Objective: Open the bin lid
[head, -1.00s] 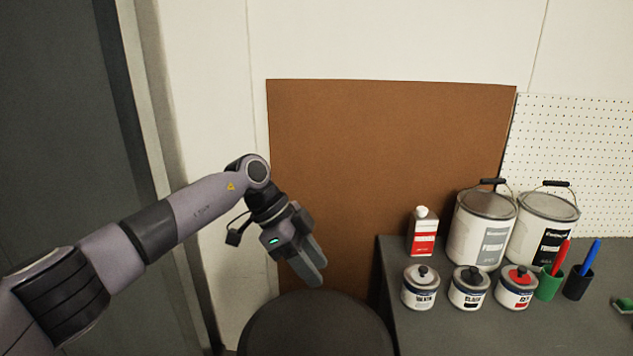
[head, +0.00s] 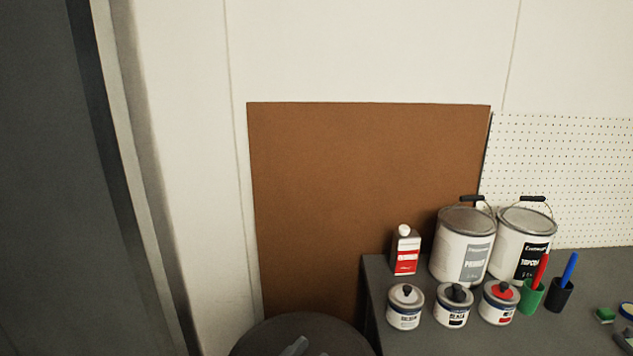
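The bin's dark round lid (head: 262,340) shows at the bottom edge of the head view, left of the grey bench. Its top looks flat, and its front part is cut off by the picture edge. A small grey piece, which looks like a fingertip of my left gripper (head: 296,347), shows over the lid. The rest of that gripper and its arm are below the picture. I cannot tell whether it touches the lid or how far its fingers are apart. My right gripper is not in view.
A grey bench (head: 390,343) stands right of the bin. It holds two large paint cans (head: 462,248), several small tins (head: 405,312), a red-and-white bottle (head: 405,255) and two pen cups (head: 531,298). A brown board (head: 350,170) leans on the wall behind the bin.

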